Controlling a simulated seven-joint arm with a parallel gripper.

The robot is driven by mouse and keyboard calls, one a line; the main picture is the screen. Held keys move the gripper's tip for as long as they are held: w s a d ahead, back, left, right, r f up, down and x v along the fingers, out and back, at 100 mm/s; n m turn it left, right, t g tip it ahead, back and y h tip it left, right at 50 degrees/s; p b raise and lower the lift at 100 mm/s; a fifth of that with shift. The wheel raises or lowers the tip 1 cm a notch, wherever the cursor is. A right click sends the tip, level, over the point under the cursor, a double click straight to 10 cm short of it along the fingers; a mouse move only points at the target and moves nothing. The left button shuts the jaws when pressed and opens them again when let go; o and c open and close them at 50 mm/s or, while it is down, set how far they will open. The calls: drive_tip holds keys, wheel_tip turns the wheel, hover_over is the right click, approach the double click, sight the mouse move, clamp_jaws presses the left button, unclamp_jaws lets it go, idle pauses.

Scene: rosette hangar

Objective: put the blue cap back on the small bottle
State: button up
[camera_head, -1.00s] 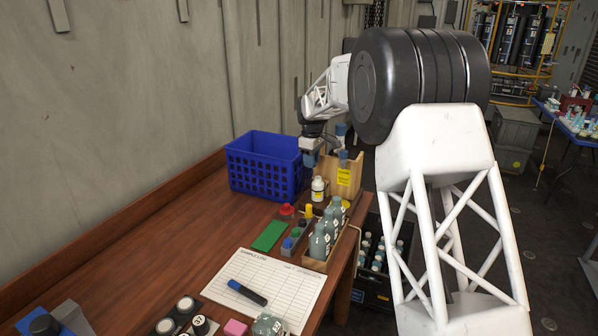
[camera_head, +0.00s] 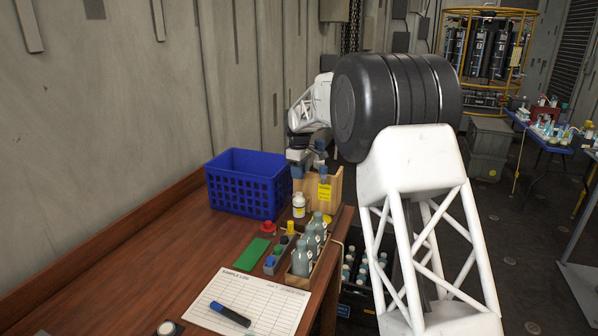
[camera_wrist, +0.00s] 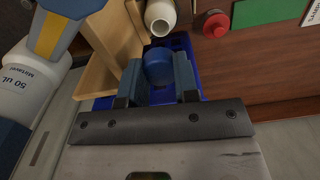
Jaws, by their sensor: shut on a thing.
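My gripper (camera_head: 297,174) hangs above the back of the table, close over the small white bottle (camera_head: 299,206). In the wrist view its fingers (camera_wrist: 158,88) are shut on the blue cap (camera_wrist: 158,64). The small bottle (camera_wrist: 160,14) shows at the top of the wrist view, with its open mouth towards the camera and no cap on it. The cap is apart from the bottle. In the head view I cannot clearly tell the cap from the gripper's blue parts.
A blue crate (camera_head: 248,190) stands left of the bottle. A wooden holder (camera_head: 333,186) with a yellow label stands close on the right. Nearer are a red object (camera_head: 267,227), a green piece (camera_head: 252,254), a rack of bottles (camera_head: 303,258) and a sample log (camera_head: 262,308).

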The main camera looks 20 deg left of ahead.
sight(299, 194)
drive_tip(key=shift+f, duration=3)
drive_tip(key=shift+f, duration=0.2)
idle(1.0)
drive_tip(key=o, duration=1.2)
drive_tip(key=shift+r, duration=0.1)
